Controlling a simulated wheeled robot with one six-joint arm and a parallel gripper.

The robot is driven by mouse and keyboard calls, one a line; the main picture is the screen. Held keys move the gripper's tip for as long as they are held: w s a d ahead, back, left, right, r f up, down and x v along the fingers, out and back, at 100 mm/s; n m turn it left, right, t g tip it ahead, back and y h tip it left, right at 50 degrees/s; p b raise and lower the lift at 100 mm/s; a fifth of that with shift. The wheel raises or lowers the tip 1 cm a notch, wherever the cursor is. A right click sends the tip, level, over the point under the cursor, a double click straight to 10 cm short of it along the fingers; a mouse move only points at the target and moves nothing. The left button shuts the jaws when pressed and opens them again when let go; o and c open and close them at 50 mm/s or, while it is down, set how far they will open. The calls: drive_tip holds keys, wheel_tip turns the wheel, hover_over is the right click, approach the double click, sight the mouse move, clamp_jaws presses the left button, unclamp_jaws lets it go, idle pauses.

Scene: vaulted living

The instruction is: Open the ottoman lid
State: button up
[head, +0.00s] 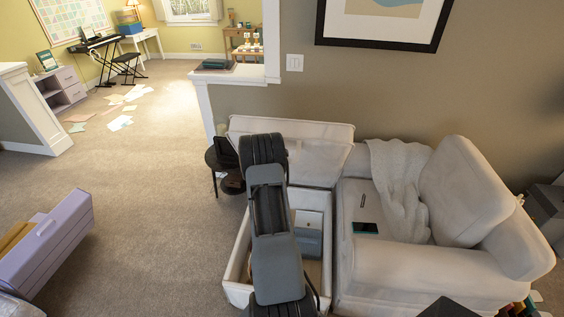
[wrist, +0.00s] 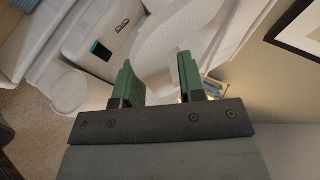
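The ottoman (head: 240,262) is a cream box beside the sofa in the head view. Its padded lid (head: 318,150) stands raised at the back, tilted up toward the wall, and the box interior shows. My arm crosses in front of the box and hides part of both box and lid. My gripper is hidden behind the arm in the head view. In the wrist view my gripper (wrist: 160,68) has its two green fingers apart, with nothing visibly held between them. I cannot tell whether a finger touches the lid.
Grey-blue and white items (head: 308,233) lie inside the box. The white sofa (head: 385,255) stands close on the right, with a phone (head: 365,228) and a throw (head: 400,185). A dark side table (head: 213,160) is behind left. Open carpet (head: 150,210) lies left.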

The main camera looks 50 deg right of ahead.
drive_tip(key=b+v, duration=0.2)
drive_tip(key=v, duration=1.1)
drive_tip(key=shift+a+r, duration=0.2)
drive_tip(key=shift+a, duration=0.15)
drive_tip(key=s+a+f+m+g+y, duration=0.25)
drive_tip(key=s+m, duration=0.25)
drive_tip(key=m, duration=0.9)
drive_tip(key=s+a+r+m+t+y, duration=0.2)
drive_tip(key=a+m, duration=0.6)
drive_tip(key=a, duration=0.4)
drive_tip(key=s+a+r+m+t+y+b, duration=0.1)
drive_tip(key=s+a+r+m+t+y, duration=0.1)
drive_tip(key=a+r+m, duration=0.5)
drive_tip(key=s+a+r+m+t+y+b, duration=0.1)
drive_tip(key=s+a+r+m+t+y, duration=0.2)
drive_tip(key=a+m, duration=0.7)
drive_tip(key=s+a+r+y, duration=0.1)
drive_tip(key=a+y, duration=0.1)
drive_tip(key=a, duration=0.5)
drive_tip(key=shift+s+a+r, duration=0.15)
drive_tip(key=shift+a+r, duration=0.05)
drive_tip(key=shift+a, duration=0.2)
